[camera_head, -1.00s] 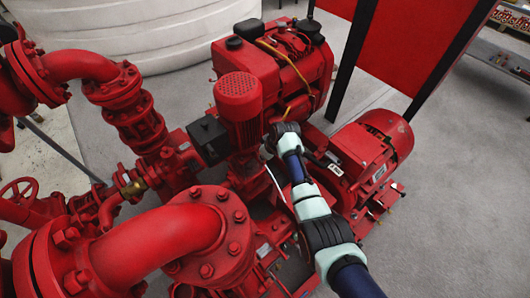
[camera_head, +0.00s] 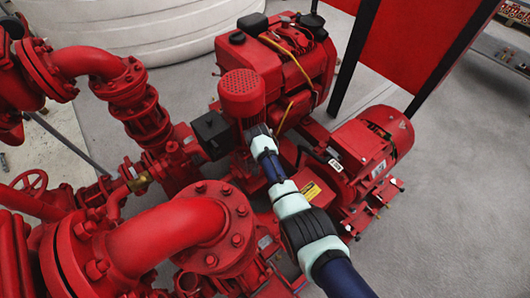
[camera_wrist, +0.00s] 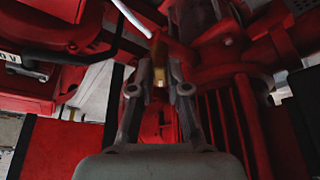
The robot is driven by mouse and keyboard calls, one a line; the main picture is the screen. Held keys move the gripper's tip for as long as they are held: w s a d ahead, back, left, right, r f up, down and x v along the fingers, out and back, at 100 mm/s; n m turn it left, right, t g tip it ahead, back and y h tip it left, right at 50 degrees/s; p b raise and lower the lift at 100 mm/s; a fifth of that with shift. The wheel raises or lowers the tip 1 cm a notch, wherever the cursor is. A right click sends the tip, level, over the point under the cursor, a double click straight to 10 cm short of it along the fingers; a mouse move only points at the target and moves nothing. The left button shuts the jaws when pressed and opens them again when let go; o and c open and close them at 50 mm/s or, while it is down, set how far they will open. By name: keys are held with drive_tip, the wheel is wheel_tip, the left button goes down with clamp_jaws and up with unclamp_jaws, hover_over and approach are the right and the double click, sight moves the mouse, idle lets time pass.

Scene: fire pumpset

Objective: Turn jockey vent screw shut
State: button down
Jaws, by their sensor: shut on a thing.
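In the wrist view my gripper (camera_wrist: 159,72) has its two grey fingers closed in around a small brass piece (camera_wrist: 158,78), which I take to be the jockey vent screw. The fingers hide part of it, and how far it is turned cannot be seen. In the head view my wrist sits low beside the upright red jockey pump motor (camera_head: 241,92), and the fingers and the screw are hidden behind it.
A black box (camera_head: 212,134) is left of the motor. A red engine (camera_head: 290,58) stands behind, and a large red motor (camera_head: 370,148) lies to the right. Thick red flanged pipes (camera_head: 165,235) fill the front left. Open grey floor (camera_head: 455,190) is at the right.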

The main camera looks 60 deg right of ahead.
drive_tip(key=m+b, duration=0.1)
drive_tip(key=b, duration=0.1)
drive_tip(key=m+g+b, duration=0.1)
drive_tip(key=m+b, duration=0.1)
drive_tip(key=m+g+b, duration=0.1)
drive_tip(key=m, duration=0.1)
drive_tip(key=shift+w+f+b, duration=0.3)
drive_tip(key=shift+f+b, duration=0.1)
drive_tip(key=m+b, duration=0.1)
drive_tip(key=b, duration=0.1)
drive_tip(key=m+g+b, duration=0.1)
drive_tip(key=m, duration=0.1)
drive_tip(key=shift+w+r+b, duration=0.1)
drive_tip(key=shift+r+b, duration=0.1)
drive_tip(key=shift+b, duration=0.15)
drive_tip(key=shift+r, duration=0.1)
drive_tip(key=c, duration=1.2)
unclamp_jaws()
drive_tip(key=shift+o, duration=0.3)
drive_tip(key=v, duration=0.7)
drive_tip(key=shift+r, duration=0.3)
